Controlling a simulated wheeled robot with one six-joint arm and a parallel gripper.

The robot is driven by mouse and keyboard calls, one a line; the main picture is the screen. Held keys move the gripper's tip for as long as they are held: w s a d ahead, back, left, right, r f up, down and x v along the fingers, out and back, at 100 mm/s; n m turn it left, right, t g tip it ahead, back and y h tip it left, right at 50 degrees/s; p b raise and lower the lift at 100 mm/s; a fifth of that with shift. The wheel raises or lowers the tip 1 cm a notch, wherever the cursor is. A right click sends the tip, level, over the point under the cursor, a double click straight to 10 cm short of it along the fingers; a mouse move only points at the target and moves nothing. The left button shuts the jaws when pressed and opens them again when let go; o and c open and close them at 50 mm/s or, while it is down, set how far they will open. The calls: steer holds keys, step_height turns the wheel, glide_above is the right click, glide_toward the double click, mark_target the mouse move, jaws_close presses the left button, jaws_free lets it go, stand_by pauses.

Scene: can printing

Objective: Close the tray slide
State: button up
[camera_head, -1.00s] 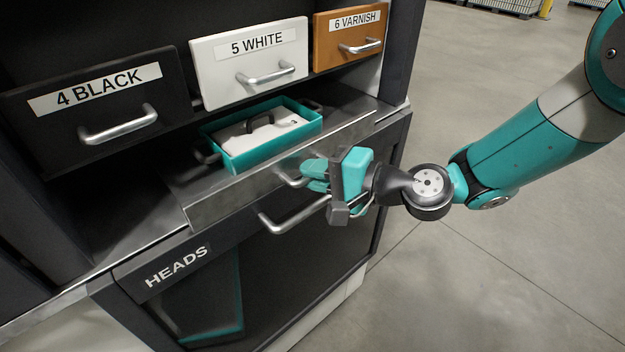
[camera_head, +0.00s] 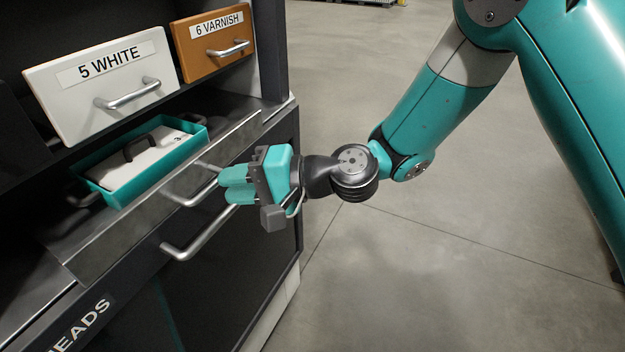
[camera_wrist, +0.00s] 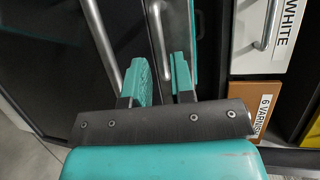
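The tray slide (camera_head: 150,212) is a grey metal shelf with a raised front panel and a silver bar handle (camera_head: 187,197). It stands out from the cabinet below the colour drawers. A teal tray (camera_head: 122,196) with a white insert and dark handles sits on it. My gripper (camera_head: 222,184) is at the right end of the slide's handle, in front of the panel. In the wrist view its teal fingers (camera_wrist: 161,76) are apart, with a silver bar (camera_wrist: 157,35) seen in line with the gap. I cannot tell whether they touch it.
The white drawer (camera_head: 85,105) and the orange varnish drawer (camera_head: 190,55) are above the slide. The HEADS front (camera_head: 200,290) below has its own silver handle (camera_head: 195,240), close under my gripper. Open floor (camera_head: 430,260) lies to the right.

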steer(key=d+r+b, duration=0.2)
steer(key=d, duration=1)
steer(key=shift+s+d+r+b, duration=0.15)
steer(key=shift+s+d+b, duration=0.2)
steer(key=shift+s+b, duration=0.1)
